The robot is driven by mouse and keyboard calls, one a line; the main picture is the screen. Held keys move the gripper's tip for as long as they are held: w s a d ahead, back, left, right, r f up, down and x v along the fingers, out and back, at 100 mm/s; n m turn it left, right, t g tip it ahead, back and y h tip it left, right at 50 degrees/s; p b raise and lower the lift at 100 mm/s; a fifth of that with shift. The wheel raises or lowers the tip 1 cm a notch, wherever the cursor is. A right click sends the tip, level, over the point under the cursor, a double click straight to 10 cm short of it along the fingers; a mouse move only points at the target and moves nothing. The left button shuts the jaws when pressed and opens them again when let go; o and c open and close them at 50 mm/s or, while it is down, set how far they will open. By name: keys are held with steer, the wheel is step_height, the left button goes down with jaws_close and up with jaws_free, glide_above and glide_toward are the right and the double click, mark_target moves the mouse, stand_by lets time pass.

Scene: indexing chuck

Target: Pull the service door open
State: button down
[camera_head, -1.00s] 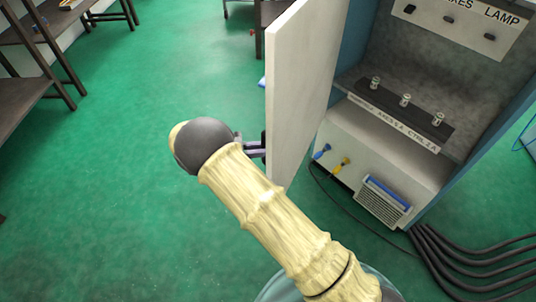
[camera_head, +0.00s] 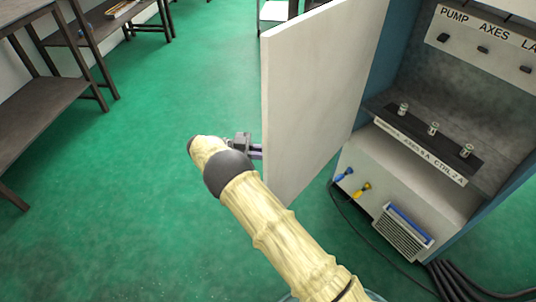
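The service door (camera_head: 315,95) is a pale flat panel that stands swung out from the left side of the blue cabinet (camera_head: 381,75). The cabinet's inside is exposed. My gripper (camera_head: 256,151) is at the door's free left edge, at about the middle of its height. Its fingers reach behind or against that edge. The fingertips and any handle are hidden by the door and my wrist, so I cannot see what they hold.
Inside the cabinet are a labelled panel (camera_head: 485,45), several small knobs (camera_head: 433,129), blue and yellow plugs (camera_head: 362,188) and a vent (camera_head: 403,232). Black cables (camera_head: 470,285) lie on the floor at lower right. Dark benches (camera_head: 50,85) stand at left. The green floor between is clear.

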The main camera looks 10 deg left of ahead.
steer(key=shift+w, duration=0.25)
steer(key=c, duration=1.8)
jaws_free()
steer(key=shift+d, duration=0.15)
steer(key=shift+o, duration=1.2)
steer(key=shift+w+d, duration=0.1)
steer(key=shift+d, duration=0.2)
steer(key=shift+s+a, duration=0.2)
steer(key=shift+a, duration=0.15)
